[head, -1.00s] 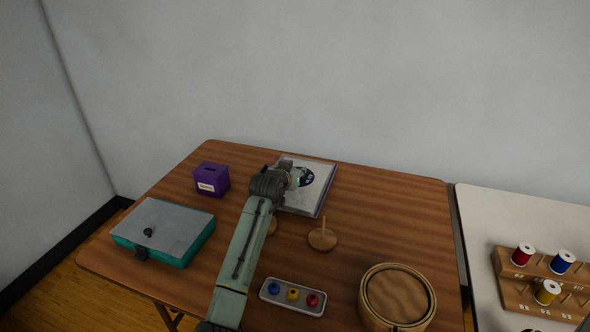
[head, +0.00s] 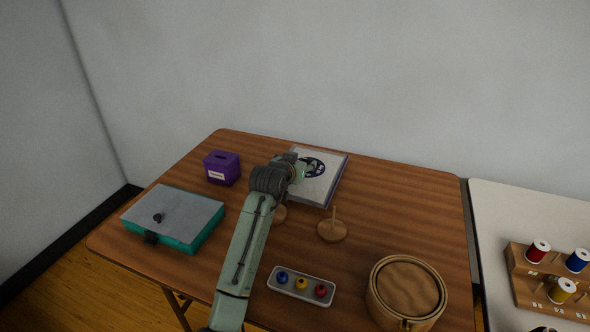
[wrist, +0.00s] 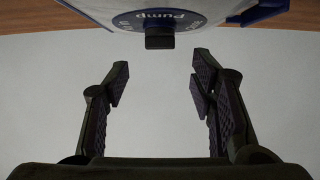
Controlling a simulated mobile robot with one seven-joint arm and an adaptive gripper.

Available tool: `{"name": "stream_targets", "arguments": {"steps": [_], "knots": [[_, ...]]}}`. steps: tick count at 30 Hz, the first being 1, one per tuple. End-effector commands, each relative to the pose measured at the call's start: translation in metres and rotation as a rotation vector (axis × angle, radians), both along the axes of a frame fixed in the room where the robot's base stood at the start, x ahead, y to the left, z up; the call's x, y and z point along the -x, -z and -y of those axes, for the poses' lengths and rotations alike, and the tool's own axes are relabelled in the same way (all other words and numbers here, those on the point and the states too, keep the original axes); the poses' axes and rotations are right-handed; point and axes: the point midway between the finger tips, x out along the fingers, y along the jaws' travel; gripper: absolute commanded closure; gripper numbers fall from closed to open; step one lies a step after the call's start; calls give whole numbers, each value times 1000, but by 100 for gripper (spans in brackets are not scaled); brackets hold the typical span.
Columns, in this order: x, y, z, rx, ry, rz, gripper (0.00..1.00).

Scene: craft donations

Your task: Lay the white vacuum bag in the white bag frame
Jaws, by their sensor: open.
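A white, flat vacuum bag (head: 325,184) with a dark round label and blue edging lies at the back of the wooden table. In the wrist view the bag (wrist: 198,7) is at the top, its label reading "Pump" upside down, with a small black tab at its edge. My gripper (wrist: 160,75) is open, with nothing between its fingers, and the tab appears just beyond the fingertips. In the head view my gripper (head: 298,171) is at the bag's left side and covers part of it. I cannot make out a separate white bag frame.
A purple slotted box (head: 222,170) and a teal case (head: 172,218) are on the left. Nearer are a wooden peg stand (head: 332,231), a tray of coloured knobs (head: 301,286) and a round wooden box (head: 406,292). A thread rack (head: 545,280) stands on the right table.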

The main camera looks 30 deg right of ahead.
Motion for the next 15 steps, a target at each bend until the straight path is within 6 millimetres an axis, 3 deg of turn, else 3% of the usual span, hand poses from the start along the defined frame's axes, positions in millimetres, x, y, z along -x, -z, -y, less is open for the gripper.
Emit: {"name": "stream_targets", "arguments": {"steps": [6, 15], "knots": [[26, -14, -31, 2, -1, 1, 49], [40, -25, -47, -1, 0, -1, 49]]}}
